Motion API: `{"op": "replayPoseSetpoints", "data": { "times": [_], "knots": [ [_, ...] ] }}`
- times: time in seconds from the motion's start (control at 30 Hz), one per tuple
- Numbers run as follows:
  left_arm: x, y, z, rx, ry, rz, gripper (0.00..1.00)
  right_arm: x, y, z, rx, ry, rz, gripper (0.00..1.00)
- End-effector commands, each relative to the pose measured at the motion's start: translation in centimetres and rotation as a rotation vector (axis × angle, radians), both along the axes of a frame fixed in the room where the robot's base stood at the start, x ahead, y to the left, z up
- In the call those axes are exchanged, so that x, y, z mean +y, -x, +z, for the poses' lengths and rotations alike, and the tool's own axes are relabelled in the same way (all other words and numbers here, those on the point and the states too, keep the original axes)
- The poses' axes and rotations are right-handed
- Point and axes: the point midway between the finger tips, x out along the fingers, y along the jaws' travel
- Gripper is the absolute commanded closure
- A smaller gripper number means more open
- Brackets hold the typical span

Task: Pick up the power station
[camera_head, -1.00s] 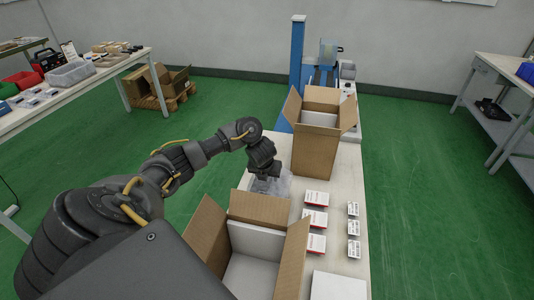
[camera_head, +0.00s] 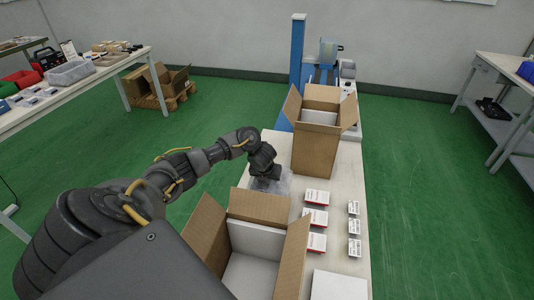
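My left gripper (camera_head: 269,179) reaches in from the left, pointing down over a clear plastic item (camera_head: 281,186) at the left edge of the packing table (camera_head: 335,188). Its fingers are dark and partly lost against the clear plastic, so I cannot tell if they are open or shut, or if they touch it. I cannot make out a power station for certain. A black boxy device (camera_head: 47,60) at the back of the far left table may be one, but it is small in view. My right gripper is not in view.
An open carton (camera_head: 294,262) stands in front of my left gripper, and another (camera_head: 316,152) stands behind it to the right. Small white-and-red boxes (camera_head: 316,217) and labelled white packs (camera_head: 354,226) lie on the table's right side.

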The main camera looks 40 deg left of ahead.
Motion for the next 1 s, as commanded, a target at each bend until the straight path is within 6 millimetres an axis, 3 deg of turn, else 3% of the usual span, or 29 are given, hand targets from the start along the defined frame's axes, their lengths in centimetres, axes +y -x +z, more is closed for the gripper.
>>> {"op": "replayPoseSetpoints", "data": {
  "times": [0.53,0.9,1.0],
  "knots": [
    [0.02,-0.02,-0.35,-0.001,0.0,0.001,0.52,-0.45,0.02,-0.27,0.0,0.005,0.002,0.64],
    [0.06,0.02,-0.36,0.0,0.0,0.001,1.0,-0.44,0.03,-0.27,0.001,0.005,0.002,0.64],
    [0.07,0.03,-0.36,0.0,0.0,0.001,1.0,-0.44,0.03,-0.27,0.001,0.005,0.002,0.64]
  ]
}}
